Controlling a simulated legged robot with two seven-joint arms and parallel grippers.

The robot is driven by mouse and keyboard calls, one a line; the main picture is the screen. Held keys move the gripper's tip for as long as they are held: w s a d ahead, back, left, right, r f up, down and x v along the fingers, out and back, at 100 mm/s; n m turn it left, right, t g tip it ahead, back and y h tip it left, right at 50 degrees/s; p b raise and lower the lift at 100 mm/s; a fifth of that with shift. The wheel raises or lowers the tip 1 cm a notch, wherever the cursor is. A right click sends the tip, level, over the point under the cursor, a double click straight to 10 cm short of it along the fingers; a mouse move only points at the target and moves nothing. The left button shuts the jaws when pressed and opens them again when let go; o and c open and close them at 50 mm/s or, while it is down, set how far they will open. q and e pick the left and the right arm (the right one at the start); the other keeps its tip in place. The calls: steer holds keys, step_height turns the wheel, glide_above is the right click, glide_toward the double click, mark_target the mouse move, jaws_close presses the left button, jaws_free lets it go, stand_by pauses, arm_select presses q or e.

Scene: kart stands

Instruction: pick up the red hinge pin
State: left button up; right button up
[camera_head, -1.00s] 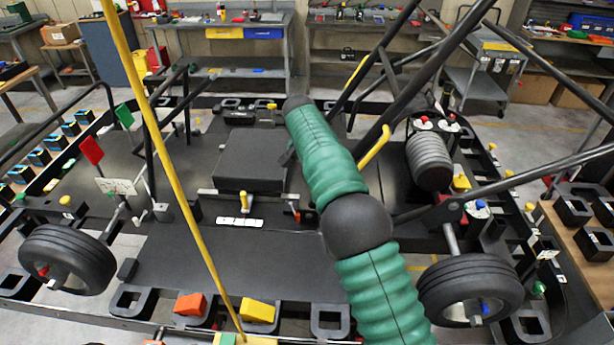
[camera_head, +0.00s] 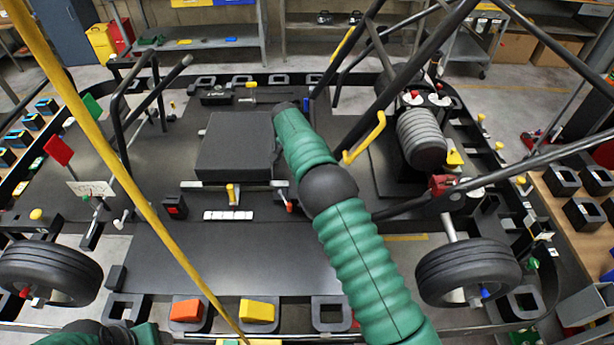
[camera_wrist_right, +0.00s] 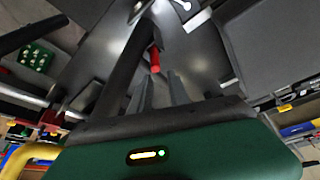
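A red cylinder (camera_wrist_right: 154,58), which looks like the hinge pin, shows in the right wrist view beside a dark bar. My right gripper (camera_wrist_right: 161,80) has two grey fingers standing apart, with the red cylinder just beyond their tips and nothing visibly held. In the head view my green right arm reaches up over the kart, and its gripper cannot be made out. A small red-tipped part (camera_head: 290,206) lies left of that arm; I cannot tell whether it is the same pin. Part of my green left arm shows at the bottom left; its gripper is out of view.
The black kart frame has dark tubes (camera_head: 400,85) and a slanting yellow pole (camera_head: 120,180). A black box (camera_head: 235,145), a ribbed grey cylinder (camera_head: 421,138) and two front wheels (camera_head: 468,270) stand around. Orange (camera_head: 187,310) and yellow (camera_head: 257,311) blocks sit along the front edge.

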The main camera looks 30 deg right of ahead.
steer(key=f+p, duration=0.1)
steer(key=f, duration=0.1)
steer(key=d+f, duration=0.1)
steer(key=shift+s+f+p, duration=0.15)
steer(key=shift+f+p, duration=0.2)
steer(key=shift+p, duration=0.05)
steer(key=shift+w+f, duration=0.2)
steer(key=shift+w, duration=0.05)
jaws_close()
arm_select(q)
steer(key=v, duration=0.2)
steer(key=shift+s+a+r, duration=0.1)
steer(key=shift+s+r, duration=0.1)
steer(key=shift+r, duration=0.1)
arm_select(e)
steer(key=shift+s+r, duration=0.1)
